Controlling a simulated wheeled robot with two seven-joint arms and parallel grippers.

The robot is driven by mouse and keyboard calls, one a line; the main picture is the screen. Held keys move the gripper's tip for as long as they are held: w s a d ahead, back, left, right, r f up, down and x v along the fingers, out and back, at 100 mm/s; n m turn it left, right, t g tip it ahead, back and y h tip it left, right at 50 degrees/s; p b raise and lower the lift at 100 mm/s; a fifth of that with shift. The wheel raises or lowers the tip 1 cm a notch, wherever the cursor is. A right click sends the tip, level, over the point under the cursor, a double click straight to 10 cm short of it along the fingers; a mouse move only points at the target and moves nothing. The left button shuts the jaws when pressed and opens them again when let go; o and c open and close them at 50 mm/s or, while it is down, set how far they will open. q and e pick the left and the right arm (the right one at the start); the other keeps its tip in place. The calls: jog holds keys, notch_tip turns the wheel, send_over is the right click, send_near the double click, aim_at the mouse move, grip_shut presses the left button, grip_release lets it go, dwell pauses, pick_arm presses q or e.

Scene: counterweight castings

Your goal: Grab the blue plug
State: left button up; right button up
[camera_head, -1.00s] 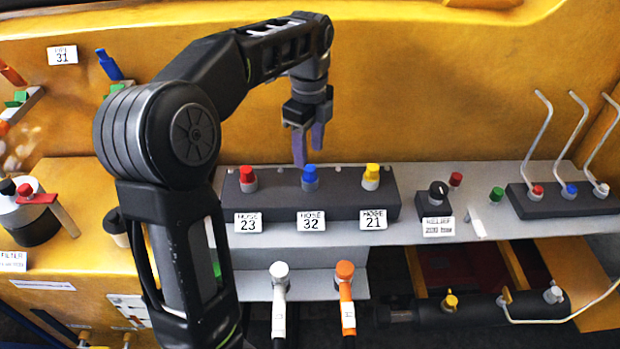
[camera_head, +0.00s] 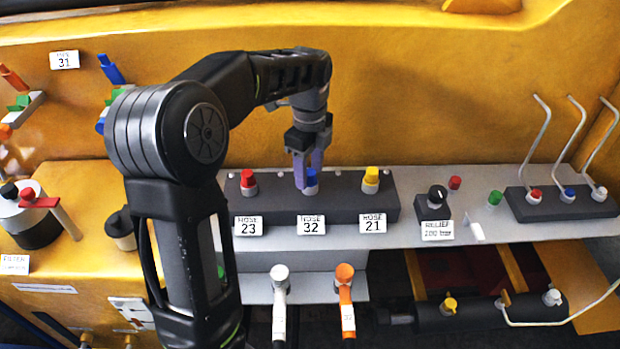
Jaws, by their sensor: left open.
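The blue plug (camera_head: 311,178) stands upright in the dark block (camera_head: 270,212), above the label "HOSE 32" and between a red plug (camera_head: 248,181) and a yellow plug (camera_head: 371,178). My left gripper (camera_head: 308,178) points down at the blue plug with its purple fingers open. One finger shows at the plug's left and the other overlaps its top. The fingers partly hide the plug, and I cannot tell whether they touch it. My right gripper is not in view.
White-capped (camera_head: 280,275) and orange-capped (camera_head: 345,273) hose ends stand in front of the block. A black relief knob (camera_head: 437,195) and bent metal levers (camera_head: 534,150) are at the right. The yellow panel (camera_head: 430,100) rises close behind the gripper.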

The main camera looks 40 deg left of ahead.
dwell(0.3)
pick_arm(q)
grip_shut()
dwell(0.4)
